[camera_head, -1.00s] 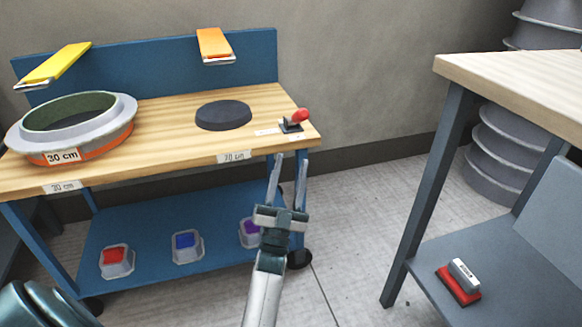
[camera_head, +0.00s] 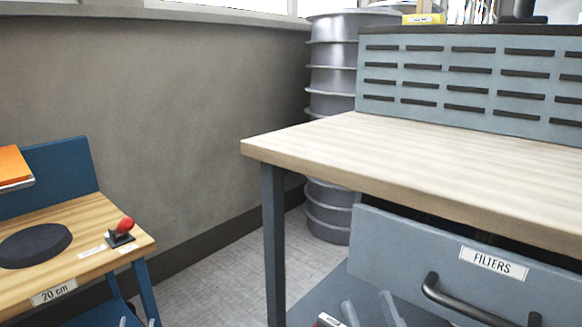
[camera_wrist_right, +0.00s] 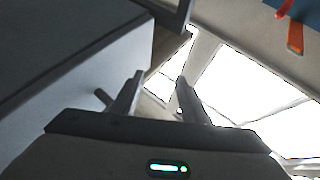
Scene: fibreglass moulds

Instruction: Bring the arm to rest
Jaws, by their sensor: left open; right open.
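My right gripper (camera_head: 368,308) shows at the bottom edge of the head view. Its two grey fingers point up and stand apart, with nothing between them. It is in front of the grey bench's lower part, left of the drawer handle. In the right wrist view the same gripper (camera_wrist_right: 160,80) is open and empty, with a grey panel close on its left. My left gripper (camera_head: 137,321) shows only as fingertips at the bottom edge, near the leg of the blue bench; they are apart. The rest of both arms is out of the head view.
The blue bench (camera_head: 100,215) at left holds a dark disc (camera_head: 35,245) and a red-handled stamp (camera_head: 122,232). Stacked grey moulds (camera_head: 330,80) stand behind. Floor (camera_head: 235,285) between the benches is clear.

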